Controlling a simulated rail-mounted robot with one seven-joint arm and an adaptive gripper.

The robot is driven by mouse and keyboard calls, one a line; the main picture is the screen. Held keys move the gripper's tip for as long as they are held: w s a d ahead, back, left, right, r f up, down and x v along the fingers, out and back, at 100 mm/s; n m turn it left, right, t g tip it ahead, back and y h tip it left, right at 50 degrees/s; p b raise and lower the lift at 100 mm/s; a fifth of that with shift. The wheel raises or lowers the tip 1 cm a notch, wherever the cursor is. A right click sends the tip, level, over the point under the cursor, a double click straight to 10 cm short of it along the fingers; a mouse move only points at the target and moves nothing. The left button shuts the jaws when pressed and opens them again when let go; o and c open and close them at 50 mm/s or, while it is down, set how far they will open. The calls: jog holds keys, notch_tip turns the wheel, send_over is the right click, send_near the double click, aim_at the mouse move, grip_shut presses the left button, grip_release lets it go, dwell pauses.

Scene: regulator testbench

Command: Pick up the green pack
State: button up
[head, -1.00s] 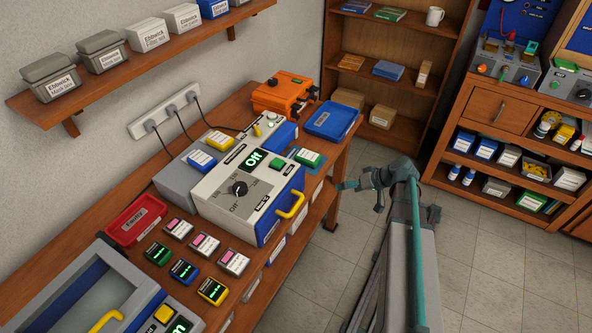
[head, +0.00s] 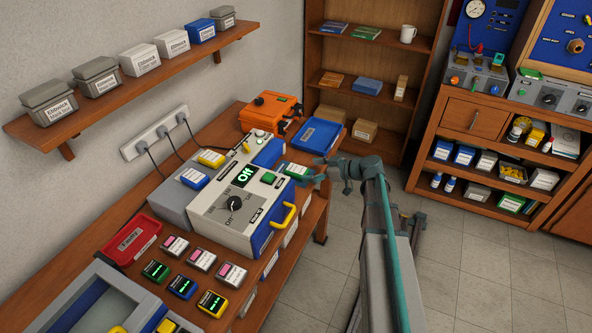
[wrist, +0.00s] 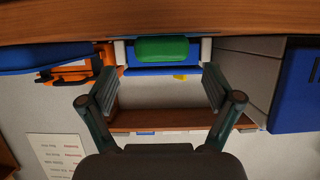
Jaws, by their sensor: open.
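The green pack (head: 297,171) has a pale label and sits at the right end of the grey-and-blue testbench unit (head: 226,212). My gripper (head: 313,178) is open just to the right of the pack, close to it. In the wrist view a green block (wrist: 162,48) shows ahead, between the two spread fingers of my gripper (wrist: 160,95). White and blue surfaces lie around it. The fingers do not touch it in that view, and nothing is held. The unit's display reads "Off".
A blue tray (head: 314,136) and an orange case (head: 270,112) stand behind the pack. A yellow handle (head: 283,216) juts from the unit's front. Several small packs and a red tray (head: 132,240) lie at the left. The floor at the right is clear.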

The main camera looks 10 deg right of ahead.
aim_at(299, 169)
jog(key=p+x, duration=0.3)
jog(key=x, duration=0.2)
jog(key=shift+a+r, duration=0.15)
jog(key=shift+a, duration=0.1)
jog(key=c, duration=1.4)
jog(key=shift+o, duration=0.2)
